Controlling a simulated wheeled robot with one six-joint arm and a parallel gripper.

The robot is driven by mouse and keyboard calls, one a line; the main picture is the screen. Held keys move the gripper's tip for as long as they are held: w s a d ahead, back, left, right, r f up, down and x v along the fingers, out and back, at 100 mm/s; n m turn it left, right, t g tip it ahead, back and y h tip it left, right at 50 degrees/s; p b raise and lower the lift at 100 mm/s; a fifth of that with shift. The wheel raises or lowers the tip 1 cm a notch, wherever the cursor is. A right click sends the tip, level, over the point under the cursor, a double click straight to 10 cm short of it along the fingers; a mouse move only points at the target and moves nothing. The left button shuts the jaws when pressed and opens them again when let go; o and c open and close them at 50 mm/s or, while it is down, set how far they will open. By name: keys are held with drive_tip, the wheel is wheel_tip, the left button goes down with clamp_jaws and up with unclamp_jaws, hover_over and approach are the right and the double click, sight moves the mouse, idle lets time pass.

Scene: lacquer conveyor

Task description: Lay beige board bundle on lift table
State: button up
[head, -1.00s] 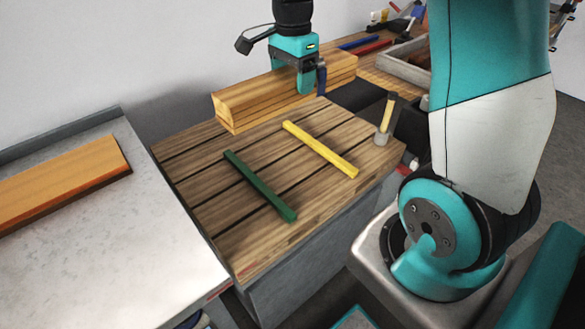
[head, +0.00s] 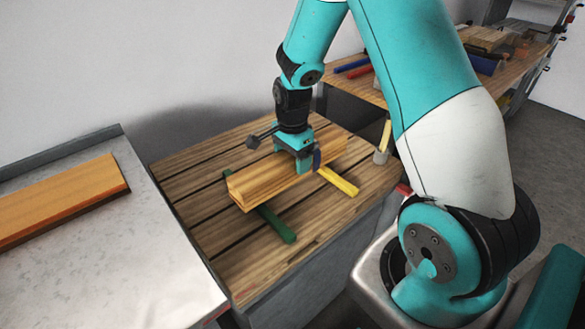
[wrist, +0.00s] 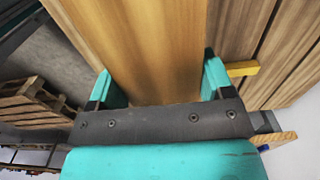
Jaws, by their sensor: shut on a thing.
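The beige board bundle (head: 262,186) is a long, light wooden stack in the head view. My gripper (head: 304,168) is shut across it, right of its middle. The bundle lies over the green bar (head: 280,228) and the yellow bar (head: 338,182) on the slatted wooden top of the lift table (head: 225,225). I cannot tell whether it touches the bars. In the wrist view the bundle (wrist: 140,45) runs between the teal fingers, and the yellow bar (wrist: 242,69) shows at its right. The bundle hides the middle of both bars.
A grey surface (head: 120,255) at the left holds an orange-brown board (head: 65,188). A small pot with a wooden-handled tool (head: 381,155) stands at the table's right corner. A workbench (head: 370,88) with blue and red bars is behind. The table's front is clear.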

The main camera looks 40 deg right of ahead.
drive_tip(key=shift+f, duration=1.7)
drive_tip(key=shift+f, duration=0.2)
drive_tip(key=o, duration=1.6)
